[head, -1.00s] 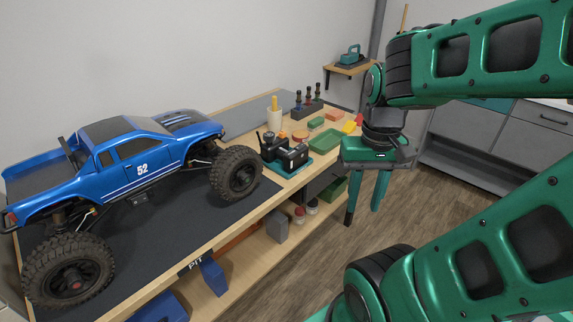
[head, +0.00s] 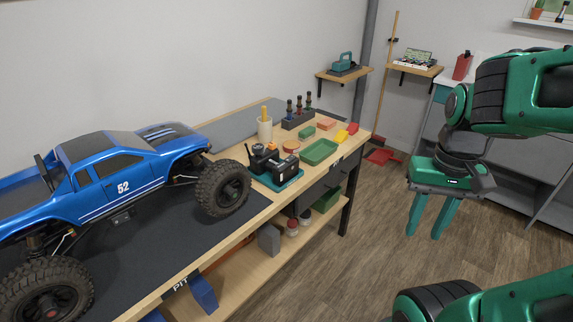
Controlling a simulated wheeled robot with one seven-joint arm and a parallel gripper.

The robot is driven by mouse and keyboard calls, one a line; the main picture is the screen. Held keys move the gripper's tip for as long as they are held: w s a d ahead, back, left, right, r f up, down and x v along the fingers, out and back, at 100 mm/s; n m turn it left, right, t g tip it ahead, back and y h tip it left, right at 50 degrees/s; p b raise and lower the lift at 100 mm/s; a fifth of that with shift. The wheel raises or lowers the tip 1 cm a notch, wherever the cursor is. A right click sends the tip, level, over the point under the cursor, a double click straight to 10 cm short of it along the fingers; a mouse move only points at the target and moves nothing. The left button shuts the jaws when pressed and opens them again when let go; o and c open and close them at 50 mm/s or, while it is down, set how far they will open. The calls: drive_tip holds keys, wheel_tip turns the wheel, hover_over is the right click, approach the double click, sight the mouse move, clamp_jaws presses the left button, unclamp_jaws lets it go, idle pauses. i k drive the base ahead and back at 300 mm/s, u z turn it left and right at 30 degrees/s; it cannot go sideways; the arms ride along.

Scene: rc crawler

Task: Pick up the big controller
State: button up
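A black device with short upright parts (head: 262,156) stands on the workbench, just right of the blue truck's front wheel. It looks like a radio controller, but it is small in view and partly merges with the black and teal unit (head: 286,168) beside it, so I cannot tell for sure which is the big controller. My gripper (head: 425,237) hangs to the right of the bench, over the floor, with its two green fingers pointing down. The fingers are apart with nothing between them.
The blue truck (head: 120,172) fills the bench's left part. A green tray (head: 320,152), a beige cup (head: 265,129) and a rack of bottles (head: 297,119) stand farther back. A lower shelf (head: 240,282) holds more items. The wood floor (head: 375,235) right of the bench is open.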

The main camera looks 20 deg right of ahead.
sight(283, 172)
drive_tip(key=z, duration=0.05)
drive_tip(key=i, duration=0.5)
drive_tip(key=z, duration=0.6)
drive_tip(key=k, duration=0.75)
drive_tip(key=z, duration=0.9)
drive_tip(key=k, duration=0.6)
drive_tip(key=z, duration=0.5)
drive_tip(key=i, duration=0.9)
drive_tip(key=u, duration=0.9)
drive_tip(key=i, duration=0.85)
drive_tip(key=u, duration=0.5)
